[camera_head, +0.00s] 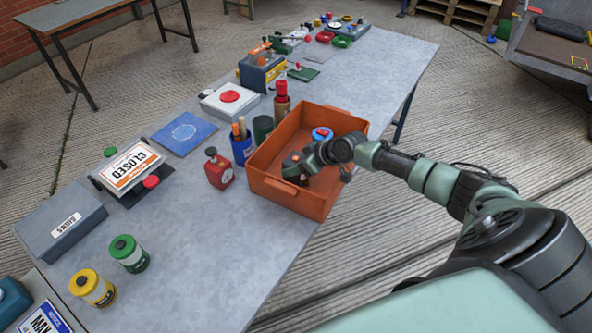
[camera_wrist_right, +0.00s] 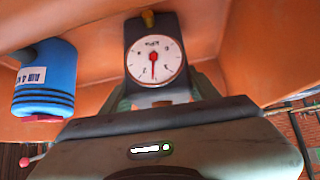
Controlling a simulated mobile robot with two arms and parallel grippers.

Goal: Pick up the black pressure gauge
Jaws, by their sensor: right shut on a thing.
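The black pressure gauge (camera_wrist_right: 155,88) has a dark body, a white dial with a red needle and a yellowish tip on top. In the right wrist view it stands between my gripper's fingers, dial facing the camera. My right gripper (camera_head: 296,166) reaches into the orange bin (camera_head: 318,207) on the table and is shut on the gauge. In the head view the gripper mostly hides the gauge. I cannot tell whether the gauge touches the bin's floor. My left gripper is not in view.
A blue cylinder (camera_wrist_right: 45,78) lies in the bin beside the gauge; its blue and red end shows in the head view (camera_head: 322,133). A red gauge-like item (camera_head: 218,170) and a blue cup (camera_head: 241,150) stand left of the bin. The table's front middle (camera_head: 195,260) is clear.

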